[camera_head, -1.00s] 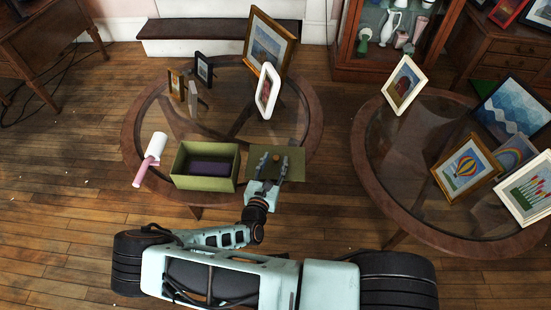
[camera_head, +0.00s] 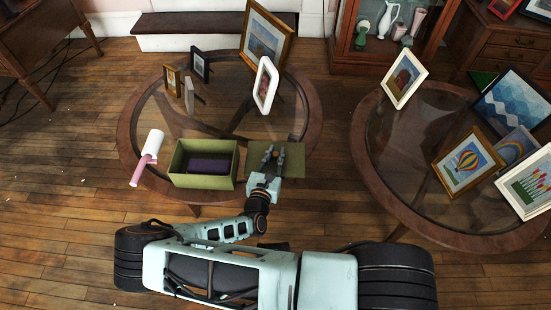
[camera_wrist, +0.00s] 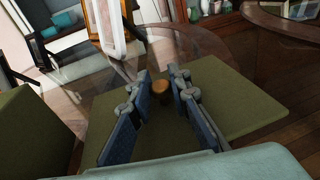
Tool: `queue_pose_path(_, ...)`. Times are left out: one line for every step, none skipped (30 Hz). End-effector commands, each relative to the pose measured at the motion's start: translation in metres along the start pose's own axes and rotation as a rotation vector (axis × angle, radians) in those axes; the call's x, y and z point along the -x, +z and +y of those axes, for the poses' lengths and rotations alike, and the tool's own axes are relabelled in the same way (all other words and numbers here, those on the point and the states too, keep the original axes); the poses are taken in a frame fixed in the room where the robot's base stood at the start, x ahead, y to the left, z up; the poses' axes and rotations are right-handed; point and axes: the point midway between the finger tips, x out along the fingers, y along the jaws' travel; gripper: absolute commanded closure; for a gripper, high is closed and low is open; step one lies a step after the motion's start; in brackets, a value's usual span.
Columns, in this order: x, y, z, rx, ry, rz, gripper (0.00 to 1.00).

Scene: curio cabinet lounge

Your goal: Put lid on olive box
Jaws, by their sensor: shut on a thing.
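The open olive box (camera_head: 177,182) stands at the front of the left round table, with a dark purple item (camera_head: 208,163) inside. The flat olive lid (camera_head: 294,162) is just right of the box, at the table's front edge; it also shows in the wrist view (camera_wrist: 220,108). My gripper (camera_head: 273,154) reaches over the lid from the front. In the wrist view its fingers (camera_wrist: 161,80) stand on either side of the lid's small brown knob (camera_wrist: 160,93), shut on it. I cannot tell whether the lid is lifted off the table.
A white and pink roller-like item (camera_head: 148,158) lies left of the box. Several picture frames stand behind, the nearest a white one (camera_head: 265,85). A second round table (camera_head: 372,185) with more frames is to the right.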

Motion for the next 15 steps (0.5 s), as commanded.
queue_pose_path(0.0,0.0,0.0,0.0,0.0,0.0,1.0)
queue_pose_path(0.0,0.0,0.0,0.0,0.0,0.0,1.0)
queue_pose_path(0.0,0.0,0.0,0.0,0.0,0.0,1.0)
queue_pose_path(0.0,0.0,0.0,0.0,0.0,0.0,1.0)
queue_pose_path(0.0,0.001,0.0,0.0,0.0,0.0,1.0)
queue_pose_path(0.0,0.003,0.0,-0.001,0.0,0.0,1.0)
queue_pose_path(0.001,0.006,0.0,-0.001,0.0,-0.001,1.0)
queue_pose_path(0.001,0.009,0.0,-0.002,-0.001,-0.001,1.0)
queue_pose_path(0.002,0.015,0.0,-0.002,-0.001,-0.001,1.0)
queue_pose_path(0.003,0.021,0.0,-0.002,-0.002,-0.001,1.0)
queue_pose_path(0.004,0.027,0.0,-0.001,-0.002,-0.001,1.0)
queue_pose_path(0.005,0.035,0.0,-0.002,-0.001,-0.001,1.0)
queue_pose_path(0.006,0.042,0.0,-0.002,-0.001,-0.001,1.0)
queue_pose_path(0.007,0.049,0.0,-0.002,-0.002,-0.002,1.0)
queue_pose_path(0.008,0.057,0.0,-0.002,-0.001,-0.002,1.0)
